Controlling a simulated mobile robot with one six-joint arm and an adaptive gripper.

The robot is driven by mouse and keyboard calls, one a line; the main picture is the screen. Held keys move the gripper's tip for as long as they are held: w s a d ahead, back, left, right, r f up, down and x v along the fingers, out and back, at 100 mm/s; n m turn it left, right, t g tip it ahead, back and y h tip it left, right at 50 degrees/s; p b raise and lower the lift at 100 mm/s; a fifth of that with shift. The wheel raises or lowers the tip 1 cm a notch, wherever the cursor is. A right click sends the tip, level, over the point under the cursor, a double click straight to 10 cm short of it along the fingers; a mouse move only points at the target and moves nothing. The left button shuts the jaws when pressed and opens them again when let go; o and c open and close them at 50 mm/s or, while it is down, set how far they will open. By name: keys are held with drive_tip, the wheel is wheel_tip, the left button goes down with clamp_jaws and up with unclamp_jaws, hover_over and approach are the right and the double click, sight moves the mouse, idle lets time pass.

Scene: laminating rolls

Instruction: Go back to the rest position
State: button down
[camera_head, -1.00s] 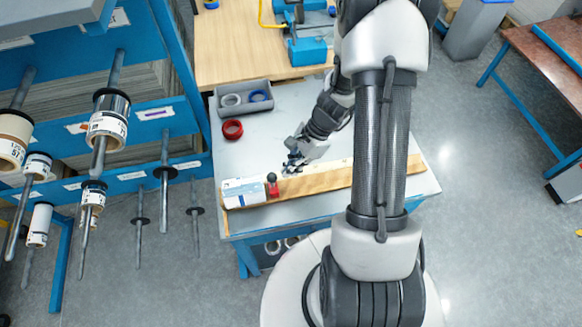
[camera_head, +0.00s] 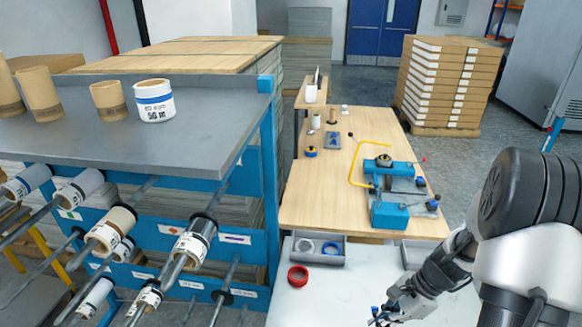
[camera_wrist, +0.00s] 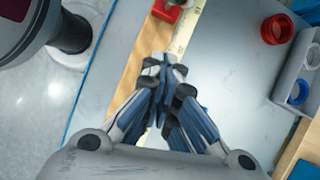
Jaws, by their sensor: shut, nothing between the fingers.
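My gripper (camera_wrist: 165,75) is in the middle of the wrist view, its blue-grey fingers closed together with nothing between them. It is above the light table and the wooden strip with a ruler scale (camera_wrist: 185,30). In the head view my gripper (camera_head: 378,318) is at the bottom edge, over the white table top (camera_head: 330,300), and my arm comes in from the right. How far the gripper is above the table I cannot tell.
A red ring (camera_head: 298,276) lies on the white table beside a grey bin (camera_head: 332,255) with white and blue rings. Left stands a blue rack (camera_head: 268,170) with rolls on rods. Behind is a wooden table (camera_head: 310,200) with a blue device (camera_head: 390,210).

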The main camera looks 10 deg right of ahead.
drive_tip(key=s+a+r+n+h+b, duration=0.1)
drive_tip(key=s+a+r+n, duration=0.1)
drive_tip(key=a+r+n, duration=0.45)
drive_tip(key=s+a+r+n+h, duration=0.1)
drive_tip(key=a+r+n+h, duration=0.15)
drive_tip(key=r, duration=0.65)
drive_tip(key=s+a+r+n+t+h+b, duration=0.1)
drive_tip(key=s+a+r+n+t, duration=0.3)
drive_tip(key=s+r+n, duration=0.3)
drive_tip(key=s+n, duration=0.2)
drive_tip(key=s, duration=0.2)
drive_tip(key=shift+a+r+n+h, duration=0.15)
drive_tip(key=shift+n+h, duration=0.2)
drive_tip(key=shift+n, duration=0.05)
